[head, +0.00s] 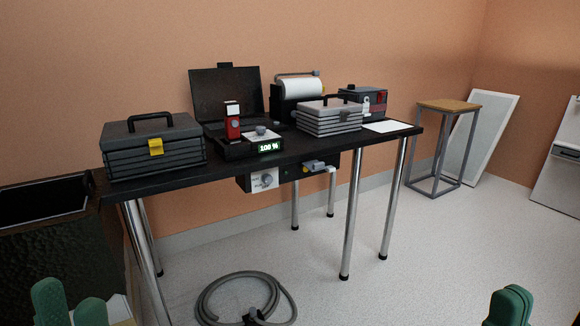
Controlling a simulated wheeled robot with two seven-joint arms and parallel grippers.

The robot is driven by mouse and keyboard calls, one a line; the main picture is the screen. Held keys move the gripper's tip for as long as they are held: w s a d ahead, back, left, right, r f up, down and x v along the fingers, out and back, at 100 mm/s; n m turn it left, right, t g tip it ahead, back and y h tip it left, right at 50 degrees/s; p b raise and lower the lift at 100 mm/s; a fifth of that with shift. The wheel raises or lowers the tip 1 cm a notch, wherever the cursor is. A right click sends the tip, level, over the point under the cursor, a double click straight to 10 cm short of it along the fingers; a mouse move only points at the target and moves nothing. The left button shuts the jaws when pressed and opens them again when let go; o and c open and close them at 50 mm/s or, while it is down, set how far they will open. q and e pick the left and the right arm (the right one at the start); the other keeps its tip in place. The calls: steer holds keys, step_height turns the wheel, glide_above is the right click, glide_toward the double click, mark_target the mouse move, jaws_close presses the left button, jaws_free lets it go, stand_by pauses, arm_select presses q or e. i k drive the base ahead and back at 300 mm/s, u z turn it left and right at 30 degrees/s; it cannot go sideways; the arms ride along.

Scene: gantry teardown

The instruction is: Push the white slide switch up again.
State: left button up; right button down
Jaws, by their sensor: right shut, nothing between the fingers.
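I cannot pick out the white slide switch for sure at this distance. A small white part (366,106) shows on the front of the black and red device (372,98) at the back right of the table. A white plate with a round knob (264,180) is on the box under the table's front edge. My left gripper (70,302) is at the bottom left, its two green fingers apart with nothing seen between them. My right gripper (510,305) is at the bottom right, its green fingers together. Both are well short of the table.
The black table (390,134) carries grey cases (155,150), a unit reading 100 % (268,147), a red part with a white top (232,122) and a paper roll (300,88). A coiled hose (215,290) lies on the floor. A stool (447,106) stands right; floor between is clear.

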mark_target(330, 169)
steer(key=k, duration=0.3)
steer(key=z, duration=0.75)
steer(key=i, duration=1)
steer(key=u, duration=1.05)
steer(key=i, duration=0.55)
steer(key=u, duration=0.55)
